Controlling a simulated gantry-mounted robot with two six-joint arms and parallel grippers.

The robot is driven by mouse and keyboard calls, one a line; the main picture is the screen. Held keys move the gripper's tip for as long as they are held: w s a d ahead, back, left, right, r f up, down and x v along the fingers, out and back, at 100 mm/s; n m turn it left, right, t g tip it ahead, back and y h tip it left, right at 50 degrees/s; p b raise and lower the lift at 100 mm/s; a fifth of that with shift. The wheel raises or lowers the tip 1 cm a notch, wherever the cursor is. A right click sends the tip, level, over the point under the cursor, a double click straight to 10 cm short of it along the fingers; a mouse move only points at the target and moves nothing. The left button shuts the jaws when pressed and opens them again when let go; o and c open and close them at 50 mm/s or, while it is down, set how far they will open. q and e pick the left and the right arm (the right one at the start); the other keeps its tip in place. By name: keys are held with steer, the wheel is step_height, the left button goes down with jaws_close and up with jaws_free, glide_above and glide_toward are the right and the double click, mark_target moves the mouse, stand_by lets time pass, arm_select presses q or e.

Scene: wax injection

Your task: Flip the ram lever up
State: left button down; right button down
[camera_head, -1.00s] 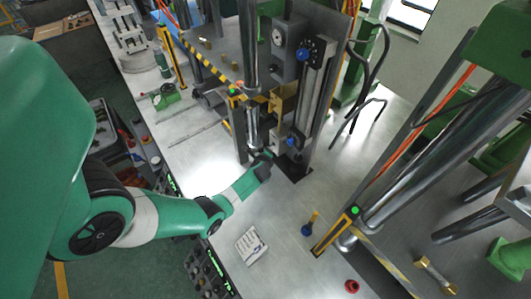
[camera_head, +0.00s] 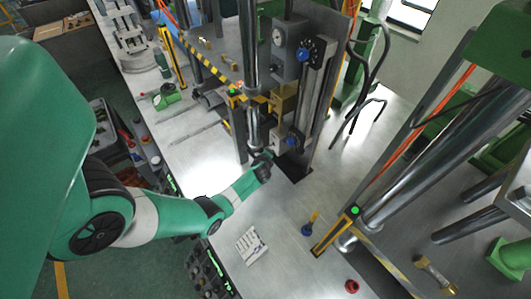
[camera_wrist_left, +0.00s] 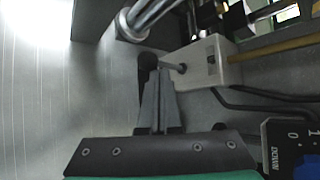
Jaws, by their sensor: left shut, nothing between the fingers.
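In the left wrist view, a short lever with a dark rounded knob (camera_wrist_left: 148,61) sticks out on a thin rod from a pale grey box (camera_wrist_left: 207,62). It looks like the ram lever. My left gripper (camera_wrist_left: 157,84) is shut and empty, its fingertips right at the knob; whether they touch it I cannot tell. In the head view my left gripper (camera_head: 263,162) is low at the foot of the press column, and the lever is mostly hidden behind it. My right gripper is not in view.
A bright metal cylinder (camera_wrist_left: 150,14) stands close to the knob. Blue knobs (camera_head: 304,54) sit on the press column (camera_head: 318,95). A panel marked DOWN (camera_wrist_left: 290,148) is at the lower right of the wrist view.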

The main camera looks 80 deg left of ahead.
arm_select(q)
steer(key=shift+r, duration=0.15)
steer(key=shift+r+p, duration=0.7)
steer(key=shift+p, duration=0.1)
steer(key=shift+f, duration=0.15)
steer(key=w+d+r+p, duration=0.1)
steer(key=d+r, duration=0.3)
steer(key=d, duration=0.4)
steer(key=shift+w+d+r, duration=0.15)
steer(key=shift+w+r, duration=0.05)
steer(key=shift+w, duration=0.25)
